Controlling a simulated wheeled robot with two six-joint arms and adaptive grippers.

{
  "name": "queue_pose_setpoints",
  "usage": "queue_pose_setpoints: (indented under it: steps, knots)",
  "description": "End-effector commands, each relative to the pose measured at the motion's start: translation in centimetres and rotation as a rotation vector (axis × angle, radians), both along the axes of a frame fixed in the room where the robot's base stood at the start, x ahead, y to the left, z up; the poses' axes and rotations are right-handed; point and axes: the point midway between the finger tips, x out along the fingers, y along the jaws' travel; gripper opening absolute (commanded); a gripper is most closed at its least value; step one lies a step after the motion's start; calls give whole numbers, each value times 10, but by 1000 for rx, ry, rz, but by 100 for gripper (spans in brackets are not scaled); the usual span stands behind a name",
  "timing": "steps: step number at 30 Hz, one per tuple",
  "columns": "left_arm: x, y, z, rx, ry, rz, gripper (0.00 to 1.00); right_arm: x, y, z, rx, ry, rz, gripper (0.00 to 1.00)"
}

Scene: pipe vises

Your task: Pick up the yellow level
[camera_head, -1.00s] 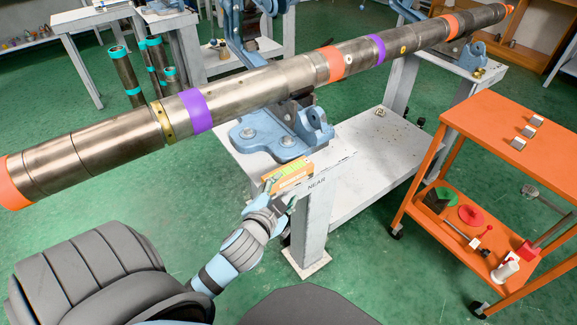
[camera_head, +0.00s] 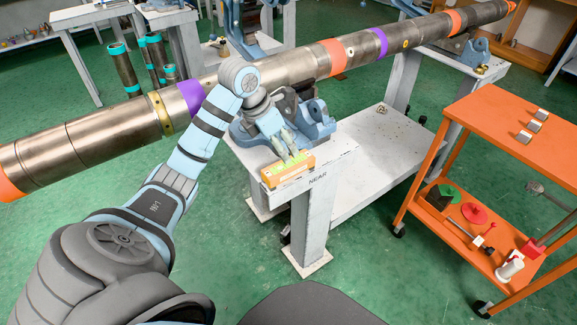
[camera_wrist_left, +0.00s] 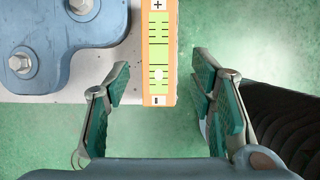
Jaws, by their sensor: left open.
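The yellow level (camera_head: 288,170) is a small orange-yellow block with a light green scale. It lies at the near edge of the white bench marked NEAR, in front of the blue vise base. In the left wrist view the level (camera_wrist_left: 158,55) stands upright in the picture, with plus and minus marks at its ends. My left gripper (camera_head: 295,157) is right over the level in the head view. In the wrist view my left gripper (camera_wrist_left: 160,80) is open, with one finger on each side of the level's near end and gaps on both sides. My right gripper is not seen.
The blue vise base (camera_head: 316,122) is bolted to the bench close behind the level; its bolts (camera_wrist_left: 20,64) show in the wrist view. A long steel pipe (camera_head: 290,67) crosses above the bench. An orange cart (camera_head: 500,115) stands at the right. Green floor lies between.

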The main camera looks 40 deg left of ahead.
Motion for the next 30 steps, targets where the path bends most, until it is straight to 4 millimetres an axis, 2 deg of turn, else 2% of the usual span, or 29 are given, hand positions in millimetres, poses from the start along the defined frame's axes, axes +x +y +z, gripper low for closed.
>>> queue_pose_setpoints:
  steps: [1, 3, 8, 15, 30]
  knots:
    - [4, -3, -17, -4, 1, -1, 50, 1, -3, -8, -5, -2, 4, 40]
    - [10, -4, -30, -3, 1, -2, 50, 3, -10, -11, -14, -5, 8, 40]
    - [15, -5, -46, -2, 1, -3, 50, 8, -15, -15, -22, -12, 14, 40]
    - [24, -6, -89, -5, -1, -3, 50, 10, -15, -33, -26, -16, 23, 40]
    - [25, -6, -91, -2, -1, -4, 50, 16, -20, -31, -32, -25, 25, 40]
